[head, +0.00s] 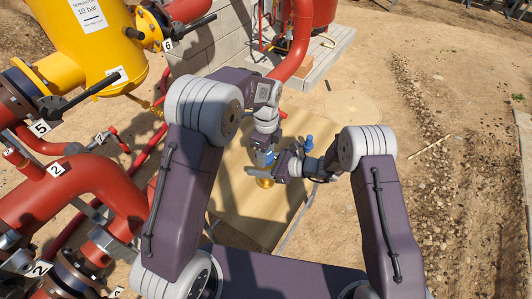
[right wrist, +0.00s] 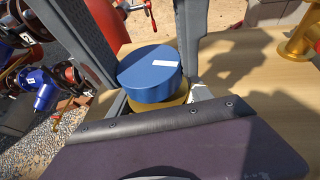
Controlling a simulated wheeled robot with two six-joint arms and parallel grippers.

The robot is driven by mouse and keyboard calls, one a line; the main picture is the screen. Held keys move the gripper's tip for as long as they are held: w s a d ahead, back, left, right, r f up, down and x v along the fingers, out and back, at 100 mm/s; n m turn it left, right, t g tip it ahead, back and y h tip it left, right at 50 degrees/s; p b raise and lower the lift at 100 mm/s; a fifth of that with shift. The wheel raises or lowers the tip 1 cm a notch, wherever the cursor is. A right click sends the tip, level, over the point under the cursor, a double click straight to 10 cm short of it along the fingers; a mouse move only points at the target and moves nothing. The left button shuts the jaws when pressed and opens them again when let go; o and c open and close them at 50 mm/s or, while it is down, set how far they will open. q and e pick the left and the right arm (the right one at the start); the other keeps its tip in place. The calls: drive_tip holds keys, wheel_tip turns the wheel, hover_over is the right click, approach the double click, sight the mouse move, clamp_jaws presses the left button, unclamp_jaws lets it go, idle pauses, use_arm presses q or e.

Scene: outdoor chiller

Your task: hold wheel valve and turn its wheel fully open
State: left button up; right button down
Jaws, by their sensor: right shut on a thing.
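The wheel valve shows as a short brass piece (head: 264,182) low at my right gripper in the head view. In the right wrist view a blue round cap (right wrist: 150,74) with a white mark sits over a brass rim, between my two grey fingers. My right gripper (head: 262,171) reaches in from the right and is shut on the valve. My left gripper (head: 267,149) points down from above, close over the right one. Its fingertips are too small and overlapped to read. I cannot make out the wheel or how far it is turned.
The valve is over a wooden table top (head: 240,212) with bare room around it. A blue fitting (head: 309,142) shows just beyond my right wrist. Red pipes (head: 105,190) and a yellow tank (head: 88,45) stand on the left. A block wall (head: 222,38) is behind.

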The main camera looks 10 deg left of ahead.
use_arm(q)
drive_tip(key=shift+n, duration=0.3)
drive_tip(key=n, duration=0.4)
drive_tip(key=shift+w+n, duration=0.1)
drive_tip(key=shift+n, duration=2.2)
drive_tip(key=o, duration=1.4)
